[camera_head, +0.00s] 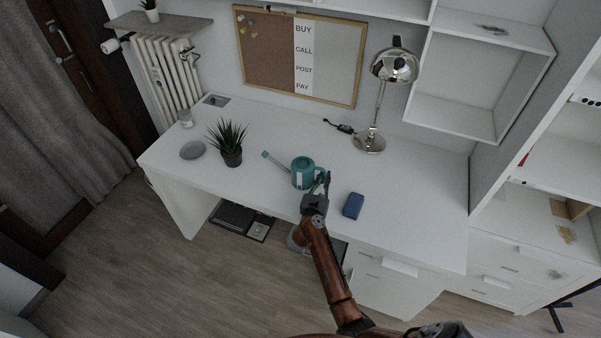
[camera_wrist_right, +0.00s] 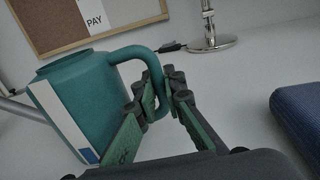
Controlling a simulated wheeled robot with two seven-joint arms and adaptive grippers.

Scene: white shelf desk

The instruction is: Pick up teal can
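The teal can (camera_head: 303,172) stands upright on the white desk (camera_head: 400,215), with a long thin spout toward the left and a loop handle on its right side. It also shows in the right wrist view (camera_wrist_right: 88,92), with a white and blue label on its side. My right gripper (camera_head: 322,182) is at the can's handle. In the right wrist view, its green-padded fingers (camera_wrist_right: 164,92) are close together on either side of the handle and appear closed on it. My left gripper is not in view.
A blue block-like object (camera_head: 353,205) lies right of my gripper. A potted plant (camera_head: 230,143) and a grey round dish (camera_head: 193,150) stand to the left. The desk's right part is clear.

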